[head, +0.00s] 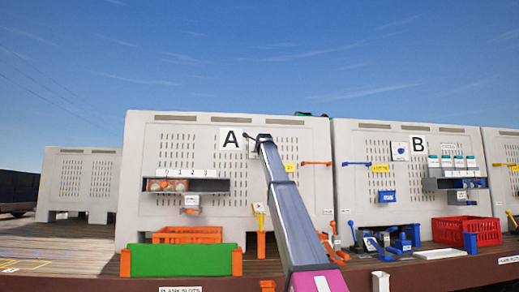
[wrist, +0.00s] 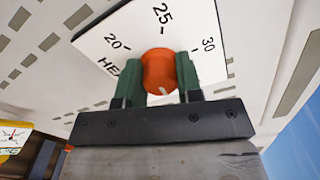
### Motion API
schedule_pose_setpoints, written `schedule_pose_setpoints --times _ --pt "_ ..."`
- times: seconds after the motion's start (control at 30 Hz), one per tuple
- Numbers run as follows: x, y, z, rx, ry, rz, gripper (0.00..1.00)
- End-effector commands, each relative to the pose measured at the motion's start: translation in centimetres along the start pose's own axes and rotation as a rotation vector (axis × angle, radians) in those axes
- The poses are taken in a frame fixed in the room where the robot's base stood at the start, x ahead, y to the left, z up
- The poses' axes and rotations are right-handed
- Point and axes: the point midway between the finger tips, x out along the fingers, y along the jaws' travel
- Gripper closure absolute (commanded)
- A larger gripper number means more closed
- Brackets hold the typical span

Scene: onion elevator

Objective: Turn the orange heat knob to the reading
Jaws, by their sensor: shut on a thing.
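The orange heat knob (wrist: 158,62) sits on a white dial plate (wrist: 100,42) marked 20, 25 and 30, with part of a word starting "HE". A short white mark shows on the knob's near lower side, away from the numbers. My gripper (wrist: 160,75) is shut on the knob, with one green finger on each side. In the head view my arm reaches up to bin A (head: 150,215), and its end hides the knob. A gauge with a yellow frame (wrist: 8,154) is partly visible at the left of the wrist view; its reading is too small to tell.
Bin B (head: 345,135), with a blue lever and red crate (head: 488,229), is at right.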

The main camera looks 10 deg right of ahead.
Motion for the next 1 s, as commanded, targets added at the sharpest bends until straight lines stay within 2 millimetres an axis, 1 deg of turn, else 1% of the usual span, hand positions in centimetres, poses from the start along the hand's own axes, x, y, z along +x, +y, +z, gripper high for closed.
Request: schedule_pose_setpoints --times 1.0 --pt "-0.07 0.32 -0.1 -0.964 0.0 0.002 0.91"
